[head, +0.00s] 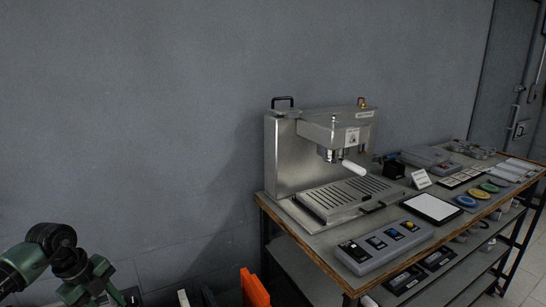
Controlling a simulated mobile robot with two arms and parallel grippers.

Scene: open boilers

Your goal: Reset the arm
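Part of my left arm, green and black, comes in at the lower left corner of the head view. It bends down and leaves the frame at the bottom edge, and its fingertips do not show. My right arm and gripper do not show. A steel boiler machine (287,158) with a white-handled part (354,168) under its head stands on the bench, well to the right of the visible arm.
The wooden-edged bench (308,253) holds a grey switch panel (385,262), a white pad (433,207), coloured discs (466,201) and small boxes. An orange upright piece (254,288) stands at the bottom edge. A grey wall is behind, with a door at right.

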